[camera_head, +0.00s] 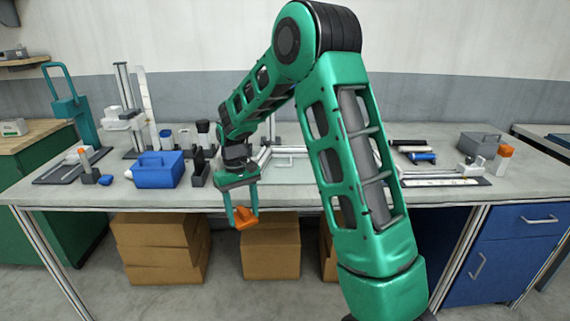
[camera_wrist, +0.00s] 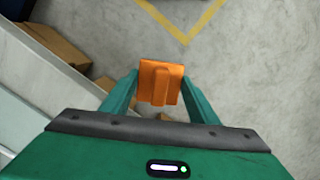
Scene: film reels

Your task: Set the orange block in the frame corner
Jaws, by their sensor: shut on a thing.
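The orange block (camera_head: 244,219) is between the fingers of my gripper (camera_head: 242,212), in front of the table's front edge and above the floor. In the wrist view the block (camera_wrist: 160,84) has a raised rib down its middle and sits between the two green fingertips of my gripper (camera_wrist: 160,88). My gripper is shut on it. A light-coloured frame (camera_head: 288,154) lies flat on the table behind my gripper. My arm hides its right part, and I cannot tell which corner is free.
The grey table (camera_head: 120,192) holds a blue box (camera_head: 158,172), a black holder (camera_head: 199,172) and a teal press (camera_head: 72,108) on the left. A grey container (camera_head: 478,146) stands on the right. Cardboard boxes (camera_head: 270,248) sit below. The floor in front is clear.

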